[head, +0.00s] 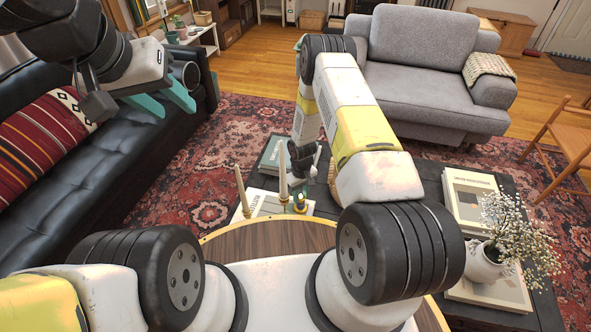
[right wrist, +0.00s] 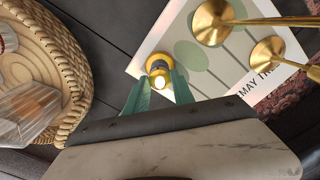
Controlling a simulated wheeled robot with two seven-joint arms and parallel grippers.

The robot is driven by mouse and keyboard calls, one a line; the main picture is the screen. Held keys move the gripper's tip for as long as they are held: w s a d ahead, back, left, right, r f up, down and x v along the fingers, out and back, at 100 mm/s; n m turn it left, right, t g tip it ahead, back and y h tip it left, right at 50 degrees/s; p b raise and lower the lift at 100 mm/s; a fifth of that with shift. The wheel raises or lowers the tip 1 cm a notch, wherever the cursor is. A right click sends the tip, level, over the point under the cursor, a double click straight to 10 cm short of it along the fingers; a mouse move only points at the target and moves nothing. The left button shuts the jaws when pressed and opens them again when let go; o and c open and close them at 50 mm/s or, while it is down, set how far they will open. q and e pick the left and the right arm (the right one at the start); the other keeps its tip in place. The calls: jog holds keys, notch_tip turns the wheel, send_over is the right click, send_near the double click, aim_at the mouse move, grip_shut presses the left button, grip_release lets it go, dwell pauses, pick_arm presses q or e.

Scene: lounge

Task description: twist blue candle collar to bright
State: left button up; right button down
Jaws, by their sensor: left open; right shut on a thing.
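The fingers are shut on the collar from both sides. No blue shows clearly on it. My left gripper (head: 162,97) is open and empty, raised over the black sofa at upper left.
Brass candlestick bases (right wrist: 211,22) stand close by, on or over a pale book (right wrist: 183,50). A woven tray (right wrist: 72,75) holding clear items lies at left. A vase of white flowers (head: 487,262) and books (head: 470,200) occupy the table's right side.

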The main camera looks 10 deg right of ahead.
jog(key=shift+m, duration=1.5)
jog(key=c, duration=1.1)
grip_release()
jog(key=shift+o, duration=0.2)
jog(key=shift+r, duration=3.9)
